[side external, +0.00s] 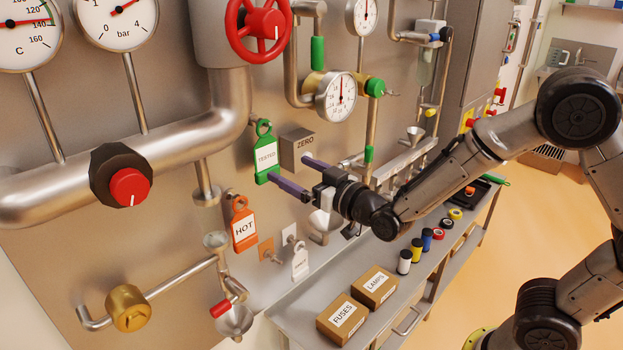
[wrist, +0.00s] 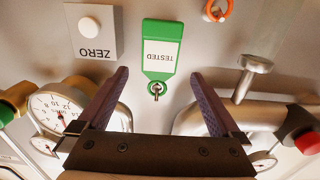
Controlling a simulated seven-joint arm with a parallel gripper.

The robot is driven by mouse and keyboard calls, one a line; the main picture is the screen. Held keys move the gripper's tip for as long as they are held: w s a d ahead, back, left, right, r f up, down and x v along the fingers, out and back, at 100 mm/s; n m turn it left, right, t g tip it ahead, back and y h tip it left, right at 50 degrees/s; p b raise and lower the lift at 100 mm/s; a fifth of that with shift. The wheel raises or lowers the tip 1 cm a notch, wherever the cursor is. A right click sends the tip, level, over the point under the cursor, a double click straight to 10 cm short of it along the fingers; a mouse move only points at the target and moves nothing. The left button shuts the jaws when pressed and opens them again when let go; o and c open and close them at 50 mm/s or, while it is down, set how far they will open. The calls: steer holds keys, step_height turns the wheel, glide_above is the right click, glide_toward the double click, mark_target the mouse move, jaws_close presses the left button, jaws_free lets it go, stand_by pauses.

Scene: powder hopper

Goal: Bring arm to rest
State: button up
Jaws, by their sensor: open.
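My gripper (side external: 288,168) is open and empty, its two purple fingers spread and pointing at the wall panel. The fingers also show in the wrist view (wrist: 158,76), with nothing between their pads. A green tag marked TESTED (side external: 266,160) hangs on the panel just ahead of the fingertips. In the wrist view the green tag (wrist: 161,50) appears upside down, on a small hook, beyond and between the fingers. In the side view one fingertip overlaps the tag's lower edge; I cannot tell whether they touch.
A grey ZERO box (side external: 299,147) sits beside the far finger. An orange HOT tag (side external: 244,228) hangs lower left. Pipes and a gauge (side external: 336,97) surround the gripper. Below is a bench with FUSES (side external: 342,318) and LAMPS (side external: 375,287) boxes. Open floor (side external: 535,215) lies right.

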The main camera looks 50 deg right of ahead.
steer(key=s+d+r, duration=0.4)
steer(key=s+r, duration=0.5)
steer(key=r, duration=0.4)
steer(key=s+f+g, duration=0.6)
steer(key=s, duration=0.5)
steer(key=s+d+f+g, duration=0.1)
steer(key=s+f+g, duration=0.5)
steer(key=s, duration=0.5)
steer(key=shift+f, duration=0.8)
